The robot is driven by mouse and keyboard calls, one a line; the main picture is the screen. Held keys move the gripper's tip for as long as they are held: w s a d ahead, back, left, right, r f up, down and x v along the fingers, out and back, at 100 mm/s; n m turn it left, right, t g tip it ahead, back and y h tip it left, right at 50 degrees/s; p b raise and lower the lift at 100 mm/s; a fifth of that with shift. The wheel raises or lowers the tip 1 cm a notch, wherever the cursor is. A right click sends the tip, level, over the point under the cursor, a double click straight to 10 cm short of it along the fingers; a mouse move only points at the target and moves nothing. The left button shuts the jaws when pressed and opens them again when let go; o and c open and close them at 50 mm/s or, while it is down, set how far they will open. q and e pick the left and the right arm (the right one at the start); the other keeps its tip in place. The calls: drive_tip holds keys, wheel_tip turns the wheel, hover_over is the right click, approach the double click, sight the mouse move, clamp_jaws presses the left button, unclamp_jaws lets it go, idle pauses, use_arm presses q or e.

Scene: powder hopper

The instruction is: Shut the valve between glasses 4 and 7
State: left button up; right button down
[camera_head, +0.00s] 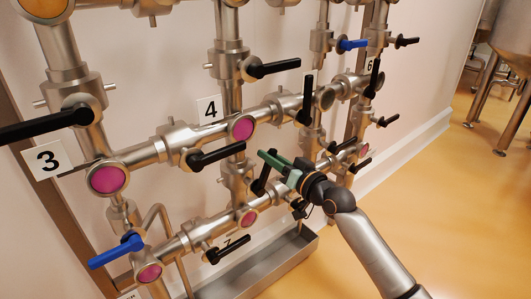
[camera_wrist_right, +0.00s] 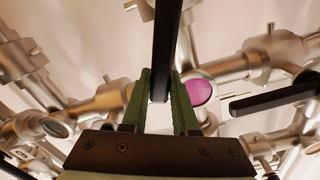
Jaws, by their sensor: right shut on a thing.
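Glass 4 (camera_head: 242,128) is a round pink sight glass beside its number plate (camera_head: 210,110). Glass 7 (camera_head: 248,218) is a smaller pink glass lower down, near the 7 plate (camera_head: 227,242). A vertical pipe with a valve body (camera_head: 238,174) joins them. Its black handle (camera_head: 261,181) slants up to the right. My right gripper (camera_head: 272,159) has green fingers and is shut on this handle. In the right wrist view the black handle (camera_wrist_right: 166,45) runs between the fingers (camera_wrist_right: 161,90). My left gripper is not in view.
Other black handles are close by: one on the pipe left of glass 4 (camera_head: 217,156), one above (camera_head: 274,68), one upright to the right (camera_head: 307,98). A blue handle (camera_head: 117,251) is at lower left. A metal trough (camera_head: 262,270) lies below; open floor (camera_head: 450,220) is at right.

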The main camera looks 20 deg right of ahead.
drive_tip(key=w+d+f+m+b, duration=0.1)
drive_tip(key=d+f+m+b, duration=0.4)
drive_tip(key=f+m, duration=0.5)
drive_tip(key=shift+w+f+m, duration=0.3)
drive_tip(key=shift+w+m, duration=0.1)
drive_tip(key=shift+m, duration=1.9)
drive_tip(key=c, duration=0.7)
unclamp_jaws()
drive_tip(key=shift+f, duration=0.1)
drive_tip(key=shift+c, duration=0.2)
drive_tip(key=shift+o, duration=0.3)
drive_tip(key=shift+d, duration=0.1)
drive_tip(key=shift+r, duration=0.25)
